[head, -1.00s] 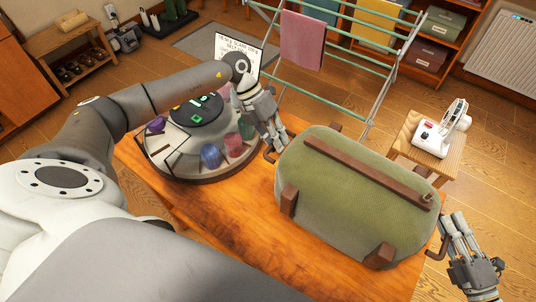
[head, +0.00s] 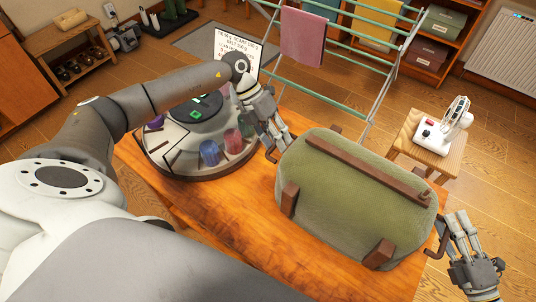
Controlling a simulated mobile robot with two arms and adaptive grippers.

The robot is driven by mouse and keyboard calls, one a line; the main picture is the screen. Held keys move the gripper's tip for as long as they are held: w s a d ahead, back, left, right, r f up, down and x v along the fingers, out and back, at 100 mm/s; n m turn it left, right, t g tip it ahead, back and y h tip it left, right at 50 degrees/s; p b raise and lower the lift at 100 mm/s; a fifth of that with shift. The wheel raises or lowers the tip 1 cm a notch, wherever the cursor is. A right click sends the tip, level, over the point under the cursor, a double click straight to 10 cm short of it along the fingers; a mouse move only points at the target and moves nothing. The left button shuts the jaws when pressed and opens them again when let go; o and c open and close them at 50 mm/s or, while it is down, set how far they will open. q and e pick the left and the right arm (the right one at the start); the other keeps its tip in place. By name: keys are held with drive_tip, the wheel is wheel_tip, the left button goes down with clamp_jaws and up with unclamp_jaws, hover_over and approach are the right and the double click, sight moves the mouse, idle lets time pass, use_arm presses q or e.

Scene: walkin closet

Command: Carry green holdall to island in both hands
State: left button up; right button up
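The green holdall (head: 350,200), with brown trim and brown end handles, shows over the orange wooden top of a table or island (head: 270,235). Whether it rests there or hangs just above is unclear. My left gripper (head: 277,135) is at the holdall's left end, its fingers beside the left handle (head: 272,151). Its grip there is too small to tell. My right gripper (head: 458,222) is beside the right handle (head: 438,246), its fingers pointing up in the picture. I cannot tell whether it touches that handle or is closed.
A round carousel (head: 190,166) with coloured items stands left of the holdall. A drying rack (head: 375,75) with towels stands behind. A small stool (head: 405,148) bearing a white device (head: 436,136) is at the right. Wooden floor is clear at the far right.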

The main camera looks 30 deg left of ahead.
drive_tip(key=shift+s, duration=0.1)
use_arm(q)
drive_tip(key=v, duration=0.8)
use_arm(e)
drive_tip(key=v, duration=1.2)
